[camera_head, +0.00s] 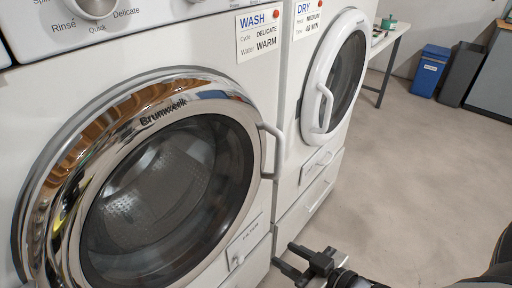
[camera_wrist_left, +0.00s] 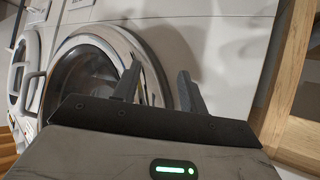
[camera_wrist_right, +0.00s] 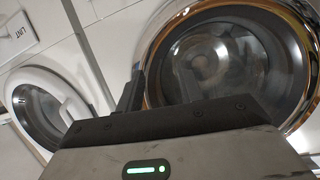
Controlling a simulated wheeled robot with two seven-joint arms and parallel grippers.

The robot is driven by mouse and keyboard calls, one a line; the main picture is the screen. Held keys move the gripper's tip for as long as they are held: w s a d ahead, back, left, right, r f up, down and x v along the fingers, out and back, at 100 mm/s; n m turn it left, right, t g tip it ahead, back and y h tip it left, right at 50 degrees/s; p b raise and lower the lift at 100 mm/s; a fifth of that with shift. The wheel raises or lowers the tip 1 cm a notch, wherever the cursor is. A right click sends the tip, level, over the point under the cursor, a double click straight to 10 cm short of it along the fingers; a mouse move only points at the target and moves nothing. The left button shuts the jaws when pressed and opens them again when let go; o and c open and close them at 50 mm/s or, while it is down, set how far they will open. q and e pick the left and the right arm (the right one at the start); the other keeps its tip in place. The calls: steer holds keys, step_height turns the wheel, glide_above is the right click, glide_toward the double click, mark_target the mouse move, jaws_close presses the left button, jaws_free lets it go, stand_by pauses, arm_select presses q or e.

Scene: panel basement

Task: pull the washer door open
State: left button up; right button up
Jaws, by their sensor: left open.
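The washer (camera_head: 240,85) fills the left of the head view. Its round door (camera_head: 165,200) has a chrome ring and dark glass and looks closed. The white door handle (camera_head: 274,152) stands at the door's right edge. My right gripper (camera_head: 282,256) is low in the head view, below and right of the handle, apart from it, with its fingertips spread and empty. One finger shows clearly in the right wrist view, in front of the washer door (camera_wrist_right: 225,65). My left gripper (camera_wrist_left: 160,85) is outside the head view; its wrist view shows two spread, empty fingers before the washer.
A dryer (camera_head: 291,85) with a closed white door (camera_head: 345,25) stands right of the washer. A filter drawer (camera_head: 245,242) is below the washer handle. A blue bin (camera_head: 430,72) stands far back. The floor at right is clear. Wooden framing (camera_wrist_left: 296,65) stands right in the left wrist view.

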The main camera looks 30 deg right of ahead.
mark_target(282, 162)
steer(key=w+d+r+t+p, duration=0.1)
steer(key=w+d+r+t, duration=0.25)
steer(key=d+r, duration=0.75)
steer(key=shift+t+h, duration=0.25)
steer(key=shift+h, duration=0.15)
steer(key=w+a, duration=0.1)
steer(key=w, duration=0.3)
steer(key=w+a, duration=0.1)
steer(key=w, duration=0.4)
steer(key=w+a, duration=0.1)
steer(key=w, duration=0.4)
steer(key=shift+w+a+f+p, duration=0.2)
steer(key=shift+f+p, duration=0.05)
steer(key=shift+p, duration=0.05)
steer(key=shift+c, duration=0.4)
steer(key=shift+s, duration=0.1)
jaws_close()
